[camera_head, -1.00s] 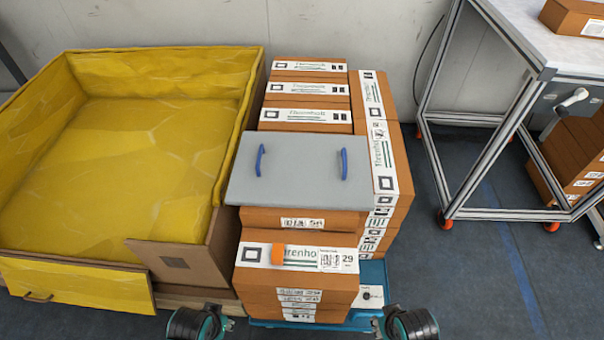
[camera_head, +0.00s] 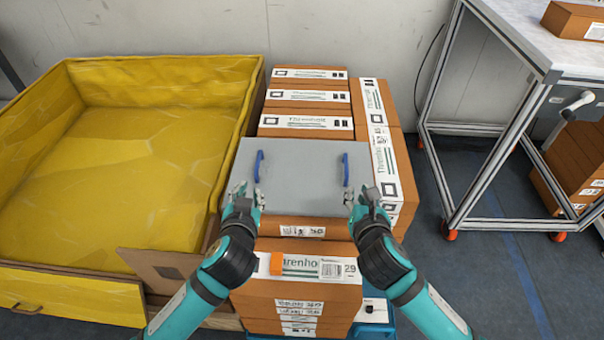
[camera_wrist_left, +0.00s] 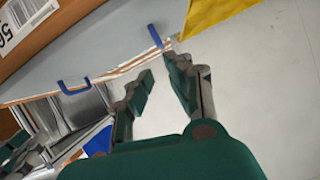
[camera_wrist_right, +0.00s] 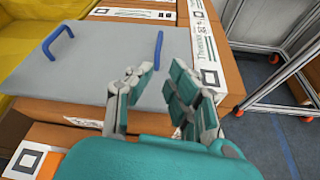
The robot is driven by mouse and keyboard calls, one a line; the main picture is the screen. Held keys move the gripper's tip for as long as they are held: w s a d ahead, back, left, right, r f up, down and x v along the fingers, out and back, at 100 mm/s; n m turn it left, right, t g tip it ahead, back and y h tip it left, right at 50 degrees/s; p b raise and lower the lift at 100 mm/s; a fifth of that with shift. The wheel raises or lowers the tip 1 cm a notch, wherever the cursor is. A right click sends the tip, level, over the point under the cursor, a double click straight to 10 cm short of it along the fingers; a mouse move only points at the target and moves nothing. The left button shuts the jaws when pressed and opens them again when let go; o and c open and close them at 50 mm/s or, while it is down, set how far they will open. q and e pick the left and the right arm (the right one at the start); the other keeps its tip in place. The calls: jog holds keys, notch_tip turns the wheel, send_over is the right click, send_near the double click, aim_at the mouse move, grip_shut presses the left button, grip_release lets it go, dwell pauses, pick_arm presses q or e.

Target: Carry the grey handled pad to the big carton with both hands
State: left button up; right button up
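The grey pad (camera_head: 300,178) lies flat on top of stacked brown boxes, with two blue handles standing up. My left gripper (camera_head: 248,192) is just in front of the left handle (camera_head: 258,166), apart from it; its fingers (camera_wrist_left: 155,66) are open and empty. My right gripper (camera_head: 362,194) is just in front of the right handle (camera_head: 345,170), its fingers (camera_wrist_right: 157,70) open and empty. In the right wrist view the right handle (camera_wrist_right: 159,50) stands just beyond the fingertips. The big carton (camera_head: 262,100), lined in yellow and open at the top, stands left of the stack.
Boxes with white labels (camera_head: 310,122) stand behind and right of the pad. A metal-framed table (camera_head: 548,75) on wheels stands at the right. Blue floor (camera_head: 490,270) is clear before it.

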aim_at(257, 165)
pick_arm(q)
jog(key=shift+w+d+r, duration=0.1)
pick_arm(e)
jog(key=shift+w+r, duration=0.1)
